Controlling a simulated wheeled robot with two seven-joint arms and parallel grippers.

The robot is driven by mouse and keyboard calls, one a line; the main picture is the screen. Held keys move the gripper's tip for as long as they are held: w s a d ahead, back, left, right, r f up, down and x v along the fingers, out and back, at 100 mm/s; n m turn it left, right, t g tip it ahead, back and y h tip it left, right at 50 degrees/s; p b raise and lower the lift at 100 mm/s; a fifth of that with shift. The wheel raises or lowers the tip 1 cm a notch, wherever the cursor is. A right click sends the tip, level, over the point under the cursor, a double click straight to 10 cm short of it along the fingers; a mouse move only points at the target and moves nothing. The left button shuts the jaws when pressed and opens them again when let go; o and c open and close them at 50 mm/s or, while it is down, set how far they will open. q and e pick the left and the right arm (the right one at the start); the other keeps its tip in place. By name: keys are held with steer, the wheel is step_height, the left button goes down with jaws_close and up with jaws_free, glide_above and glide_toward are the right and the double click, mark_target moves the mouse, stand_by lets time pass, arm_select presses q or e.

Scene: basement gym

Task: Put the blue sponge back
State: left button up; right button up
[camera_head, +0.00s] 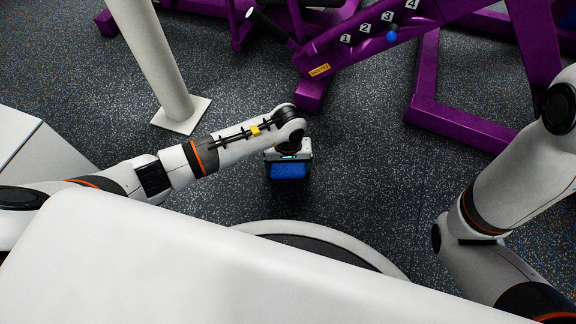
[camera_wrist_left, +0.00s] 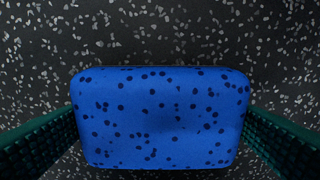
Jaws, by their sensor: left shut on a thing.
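The blue sponge (camera_head: 289,170) is a rounded block with dark spots. In the head view it is just below my left gripper (camera_head: 289,158), above or at the dark speckled floor. In the left wrist view the sponge (camera_wrist_left: 160,118) fills the middle, between the two dark ridged fingers. My left gripper (camera_wrist_left: 160,140) is shut on it. The gap between sponge and floor cannot be judged. The right arm comes in at the right, but its gripper is outside the view.
Purple gym equipment (camera_head: 465,125) with numbered marks stands at the back and right. A white post on a square base (camera_head: 181,115) rises at the left back. A pale box-like thing (camera_head: 45,160) is at the left edge. Speckled floor (camera_head: 365,190) around the sponge is clear.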

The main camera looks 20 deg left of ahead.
arm_select(q)
steer(key=shift+f, duration=0.1)
steer(key=shift+f, duration=0.15)
steer(key=o, duration=0.6)
step_height(320, 180, up, 12)
steer(key=p, duration=0.7)
steer(key=shift+w+r+p, duration=0.1)
steer(key=shift+r+p, duration=0.15)
steer(key=shift+p, duration=0.15)
